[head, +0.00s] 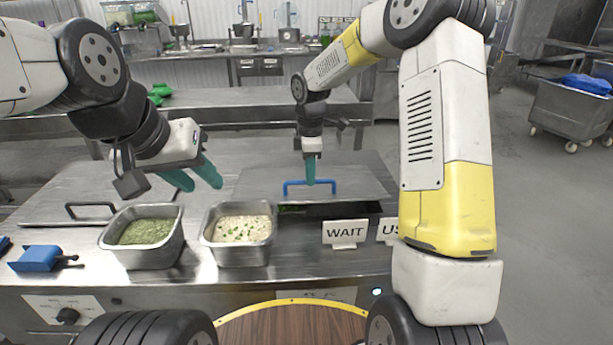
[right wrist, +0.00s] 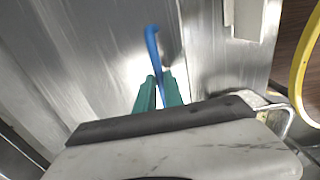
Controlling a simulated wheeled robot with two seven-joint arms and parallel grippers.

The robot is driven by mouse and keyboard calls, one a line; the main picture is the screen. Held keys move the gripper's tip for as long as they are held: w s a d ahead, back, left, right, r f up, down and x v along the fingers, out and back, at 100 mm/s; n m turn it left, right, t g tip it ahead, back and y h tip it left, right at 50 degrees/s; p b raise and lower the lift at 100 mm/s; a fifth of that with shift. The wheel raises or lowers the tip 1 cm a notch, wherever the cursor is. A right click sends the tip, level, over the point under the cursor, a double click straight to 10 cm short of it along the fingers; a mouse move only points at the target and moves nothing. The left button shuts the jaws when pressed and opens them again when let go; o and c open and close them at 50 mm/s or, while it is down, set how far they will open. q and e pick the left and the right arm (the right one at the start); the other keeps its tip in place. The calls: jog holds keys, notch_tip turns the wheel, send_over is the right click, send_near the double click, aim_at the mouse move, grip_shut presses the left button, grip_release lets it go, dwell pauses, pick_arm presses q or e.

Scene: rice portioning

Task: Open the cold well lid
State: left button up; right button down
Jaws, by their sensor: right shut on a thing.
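The cold well lid (head: 262,181) is a flat steel plate on the counter with a blue handle (head: 293,184). A dark opening (head: 345,210) shows below the lid's front edge, on the right. My right gripper (head: 310,183) points down and is shut on the blue handle. In the right wrist view its green fingers (right wrist: 159,82) close around the blue bar (right wrist: 152,42). Most of the well's inside is hidden by the lid and the signs. My left gripper (head: 203,185) is open and empty, above and behind the two food pans.
A pan of green food (head: 145,253) and a pan of pale food with green bits (head: 237,254) stand in front. A WAIT sign (head: 345,233) stands at the well's front. A second lid with a black handle (head: 90,205) lies left. A blue tool (head: 40,258) is far left.

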pick_arm(q)
jog(key=shift+s, duration=0.15)
pick_arm(e)
jog(key=w+r, duration=0.6)
jog(key=r, duration=0.1)
jog(key=shift+w+d+r+g, duration=0.15)
jog(key=shift+w+r+g, duration=0.15)
jog(key=shift+w+r, duration=0.1)
pick_arm(q)
jog(key=shift+c, duration=0.3)
